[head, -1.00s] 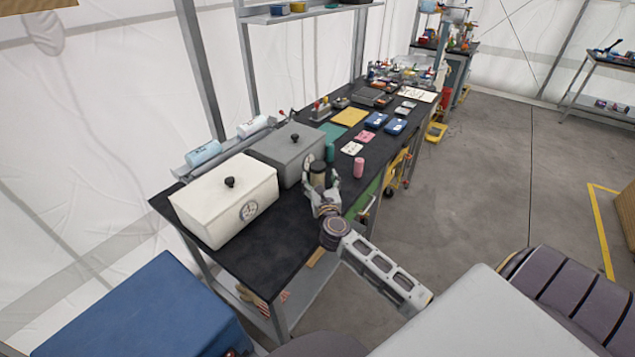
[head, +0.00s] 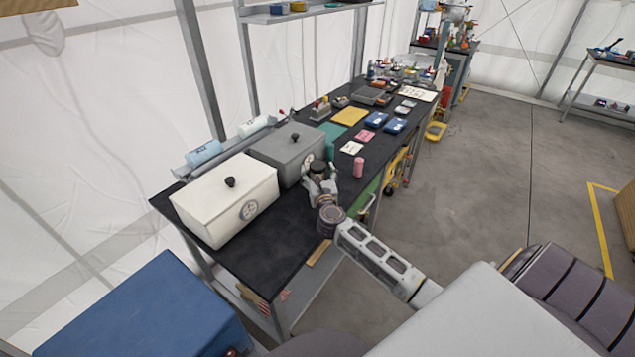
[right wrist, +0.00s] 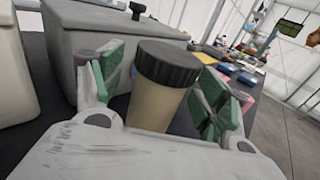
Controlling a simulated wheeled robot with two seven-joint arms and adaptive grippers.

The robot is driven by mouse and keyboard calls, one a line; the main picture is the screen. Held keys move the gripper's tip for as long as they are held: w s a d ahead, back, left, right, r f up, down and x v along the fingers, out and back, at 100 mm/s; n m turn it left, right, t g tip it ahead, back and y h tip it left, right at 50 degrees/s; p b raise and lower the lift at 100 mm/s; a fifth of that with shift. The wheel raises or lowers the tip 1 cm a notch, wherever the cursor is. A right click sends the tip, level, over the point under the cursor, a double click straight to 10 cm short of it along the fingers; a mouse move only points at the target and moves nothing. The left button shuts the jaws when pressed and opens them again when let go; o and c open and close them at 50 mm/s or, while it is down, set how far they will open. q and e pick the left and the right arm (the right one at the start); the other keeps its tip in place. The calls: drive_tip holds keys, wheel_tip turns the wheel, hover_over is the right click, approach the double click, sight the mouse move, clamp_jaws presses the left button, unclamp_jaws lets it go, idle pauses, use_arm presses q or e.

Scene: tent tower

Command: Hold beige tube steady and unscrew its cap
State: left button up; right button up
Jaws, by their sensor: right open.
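The beige tube (right wrist: 157,105) with its dark ribbed cap (right wrist: 166,62) stands upright on the black bench in the right wrist view. In the head view the cap (head: 318,166) shows above my right gripper, and the gripper hides most of the tube below it. My right gripper (head: 319,181) is open around the tube. In the right wrist view its green-padded fingers (right wrist: 165,90) stand on both sides of the tube, with gaps visible. My left gripper is not in view.
A grey lidded box (head: 276,160) stands close behind the tube, and a white lidded box (head: 205,207) is to its left. A pink cylinder (head: 358,168) stands to the right. Pink and white cards (head: 352,147) lie beyond. The bench's near end (head: 262,262) is clear.

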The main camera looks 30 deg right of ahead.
drive_tip(key=c, duration=1.2)
drive_tip(key=shift+c, duration=0.2)
drive_tip(key=shift+r, duration=0.1)
drive_tip(key=shift+r+p, duration=0.95)
drive_tip(key=shift+r, duration=4)
drive_tip(key=o, duration=0.4)
drive_tip(key=c, duration=0.8)
drive_tip(key=shift+o, duration=0.2)
